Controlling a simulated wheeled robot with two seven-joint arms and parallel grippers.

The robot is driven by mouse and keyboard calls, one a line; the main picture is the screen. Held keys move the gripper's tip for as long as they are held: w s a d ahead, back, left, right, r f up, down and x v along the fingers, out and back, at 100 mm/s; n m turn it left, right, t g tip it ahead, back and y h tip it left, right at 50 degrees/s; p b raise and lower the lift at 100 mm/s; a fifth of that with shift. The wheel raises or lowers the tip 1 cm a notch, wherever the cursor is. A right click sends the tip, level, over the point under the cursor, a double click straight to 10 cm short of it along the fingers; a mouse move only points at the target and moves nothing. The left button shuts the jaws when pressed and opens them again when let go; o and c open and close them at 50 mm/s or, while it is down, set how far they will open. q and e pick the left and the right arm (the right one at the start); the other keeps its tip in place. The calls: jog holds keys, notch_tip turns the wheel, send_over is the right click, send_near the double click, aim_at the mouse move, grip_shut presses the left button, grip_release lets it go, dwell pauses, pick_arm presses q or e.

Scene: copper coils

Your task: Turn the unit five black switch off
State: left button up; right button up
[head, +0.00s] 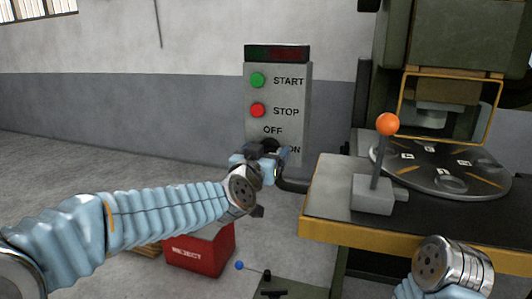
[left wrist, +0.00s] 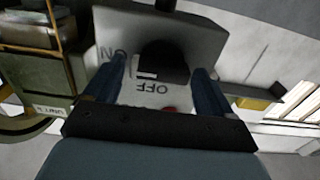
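A grey control box (head: 277,105) stands against the wall in the head view, with a green START button (head: 257,80), a red STOP button (head: 258,110) and OFF and ON labels. The black switch (head: 270,144) is low on the box and mostly hidden behind my left gripper (head: 268,155). In the left wrist view the black knob (left wrist: 162,62) shows upside down between the two blue fingers of my left gripper (left wrist: 163,85). The fingers are apart, with gaps visible beside the knob; I cannot tell any contact. My right gripper is out of view.
A press with a round dial plate (head: 440,170) and a table with a yellow edge (head: 400,236) stand at the right. An orange-knobbed lever (head: 387,124) rises from the table. A red REJECT bin (head: 200,248) sits on the floor below my left arm.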

pick_arm(q)
jog(key=c, duration=0.8)
jog(key=shift+n, duration=0.4)
jog(key=shift+w+a+f+n+b, duration=0.15)
jog(key=shift+n+b, duration=1.55)
jog(key=shift+n, duration=2.55)
jog(key=shift+s+a+f+n+b, duration=0.15)
jog(key=shift+n+b, duration=1.5)
jog(key=shift+n, duration=2.6)
jog(key=shift+w+r, duration=0.1)
jog(key=o, duration=1)
jog(key=shift+o, duration=0.2)
